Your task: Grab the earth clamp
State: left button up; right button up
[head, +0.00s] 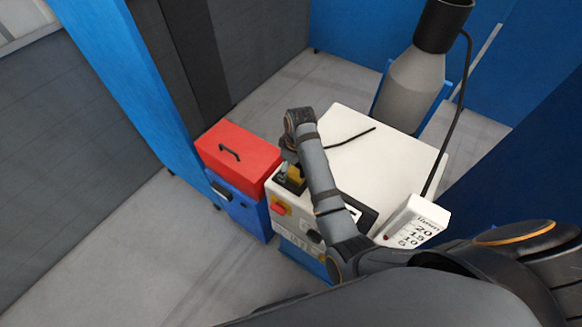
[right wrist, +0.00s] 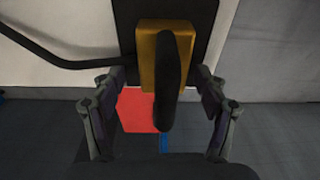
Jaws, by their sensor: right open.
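The earth clamp, which looks like a brass-yellow block with a black curved bar over it, shows in the right wrist view (right wrist: 147,65). In the head view, a small yellow part of it (head: 295,173) shows at the left end of the white machine, partly hidden by my right arm. My right gripper (right wrist: 160,80) is open, with one finger on each side of the clamp in the picture. I see no finger touching it. In the head view the right gripper (head: 285,171) is small and partly covered by its own arm. My left gripper is not in view.
The white-topped machine (head: 350,130) has a black cable (head: 350,138) on top. A red toolbox (head: 238,155) on a blue box (head: 240,205) stands to its left. A grey cylinder (head: 410,90) stands behind, and a numbered white unit (head: 412,224) sits at right. Floor is clear at left.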

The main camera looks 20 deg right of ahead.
jog(key=shift+s+d+r, duration=0.15)
jog(key=shift+s+r, duration=0.15)
jog(key=shift+s, duration=0.25)
jog(key=c, duration=0.4)
jog(key=shift+s, duration=0.15)
jog(key=shift+c, duration=1.1)
jog(key=shift+w, duration=0.2)
grip_shut()
